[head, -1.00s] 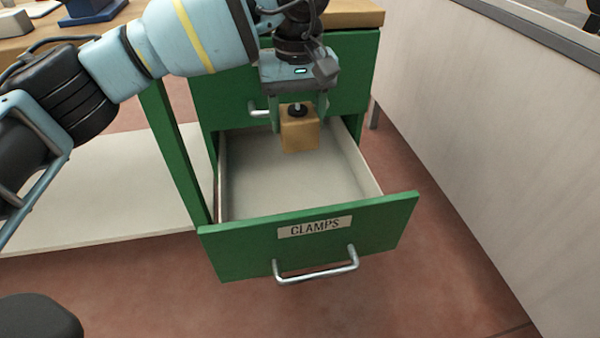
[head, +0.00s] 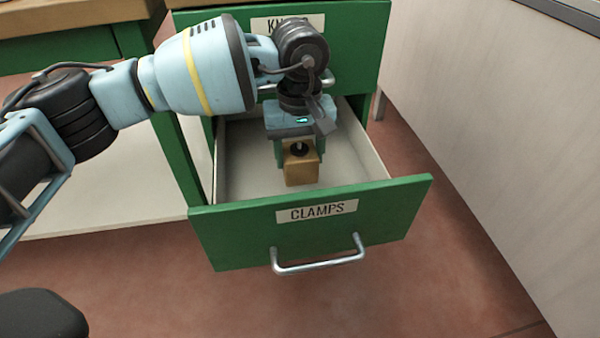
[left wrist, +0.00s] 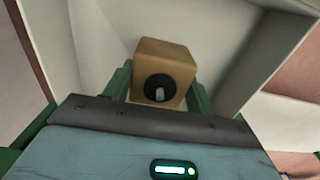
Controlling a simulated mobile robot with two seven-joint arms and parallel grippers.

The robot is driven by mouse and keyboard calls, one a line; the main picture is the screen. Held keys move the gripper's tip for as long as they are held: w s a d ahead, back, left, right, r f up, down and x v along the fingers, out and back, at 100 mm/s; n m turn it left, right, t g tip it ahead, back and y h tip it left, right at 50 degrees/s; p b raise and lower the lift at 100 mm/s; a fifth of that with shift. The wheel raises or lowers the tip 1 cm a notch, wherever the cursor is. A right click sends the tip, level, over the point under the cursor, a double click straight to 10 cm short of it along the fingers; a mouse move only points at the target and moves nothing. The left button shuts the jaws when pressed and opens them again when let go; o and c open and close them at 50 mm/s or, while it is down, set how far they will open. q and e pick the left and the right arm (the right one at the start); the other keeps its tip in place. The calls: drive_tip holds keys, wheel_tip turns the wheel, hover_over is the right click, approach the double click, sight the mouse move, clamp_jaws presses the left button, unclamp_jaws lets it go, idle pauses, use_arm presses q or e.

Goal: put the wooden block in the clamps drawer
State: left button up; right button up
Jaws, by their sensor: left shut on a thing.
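The wooden block (head: 301,173) is a small tan cube with a round black knob on its top. My left gripper (head: 299,155) is shut on it, with a green finger on each side. The block is inside the open clamps drawer (head: 400,203), behind the front panel. I cannot tell whether it touches the drawer floor. In the left wrist view the block (left wrist: 165,62) shows between the fingers, with the pale drawer floor and walls around it. My right gripper is not in view.
The drawer front has a CLAMPS label (head: 316,211) and a metal handle (head: 318,262). A closed drawer with a partly hidden label (head: 288,22) is above it. A pale panel wall (head: 480,120) stands at the right. Red-brown floor lies in front.

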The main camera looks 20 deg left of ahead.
sight(299, 172)
use_arm(q)
wheel_tip(299, 172, down, 4)
drive_tip(key=shift+f+b, duration=0.2)
drive_tip(key=shift+b, duration=0.6)
drive_tip(key=shift+f, duration=0.3)
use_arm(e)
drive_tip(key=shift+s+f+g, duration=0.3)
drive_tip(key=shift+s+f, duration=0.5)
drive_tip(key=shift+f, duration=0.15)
use_arm(q)
drive_tip(key=shift+f, duration=0.1)
